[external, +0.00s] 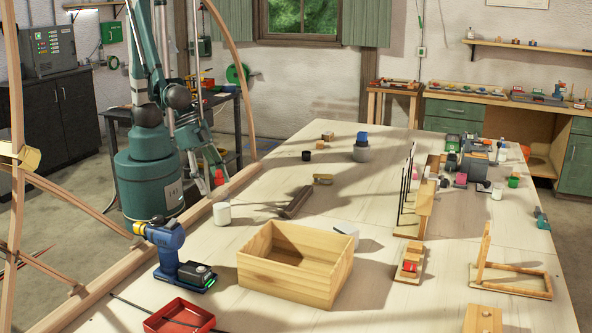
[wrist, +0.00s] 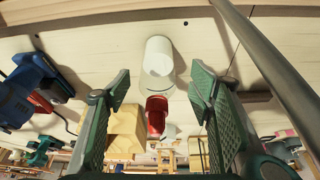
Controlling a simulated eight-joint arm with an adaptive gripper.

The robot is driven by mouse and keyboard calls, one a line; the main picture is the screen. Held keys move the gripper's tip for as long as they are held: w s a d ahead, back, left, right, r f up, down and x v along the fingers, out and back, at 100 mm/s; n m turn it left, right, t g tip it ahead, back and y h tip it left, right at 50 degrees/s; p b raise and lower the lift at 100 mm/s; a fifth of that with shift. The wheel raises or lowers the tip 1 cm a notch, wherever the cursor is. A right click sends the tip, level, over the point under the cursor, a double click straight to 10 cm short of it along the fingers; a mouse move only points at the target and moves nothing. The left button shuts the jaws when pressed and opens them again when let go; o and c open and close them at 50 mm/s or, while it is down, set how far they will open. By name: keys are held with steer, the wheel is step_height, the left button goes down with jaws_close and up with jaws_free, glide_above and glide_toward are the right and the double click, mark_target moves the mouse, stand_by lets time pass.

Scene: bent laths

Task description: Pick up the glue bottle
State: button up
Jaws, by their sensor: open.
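I cannot tell for certain which thing is the glue bottle. A plain white cylinder (external: 222,213) stands on the table near my arm, and is the likeliest match. What looks like the same cylinder (wrist: 158,55) shows in the wrist view, ahead of my fingers and between their lines. A red piece (wrist: 156,115) shows just below it there; I cannot tell whether they are joined. My gripper (wrist: 160,95) is open with nothing between its fingers. In the external view my gripper (external: 207,178) hangs near the table's left edge, apart from the cylinder.
An open wooden box (external: 295,265), a blue drill (external: 175,255) and a red tray (external: 180,317) stand in front. A dark wooden bar (external: 297,202) lies right of the cylinder. Another white thing (external: 347,234) is partly hidden behind the box. Bent laths rise at the left.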

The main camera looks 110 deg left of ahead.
mark_target(220, 203)
steer(key=shift+f, duration=0.1)
steer(key=shift+x, duration=1.25)
steer(key=shift+d+b+x, duration=0.2)
steer(key=shift+b+x, duration=0.35)
steer(key=shift+x, duration=2)
steer(key=shift+w, duration=0.15)
steer(key=c, duration=1.1)
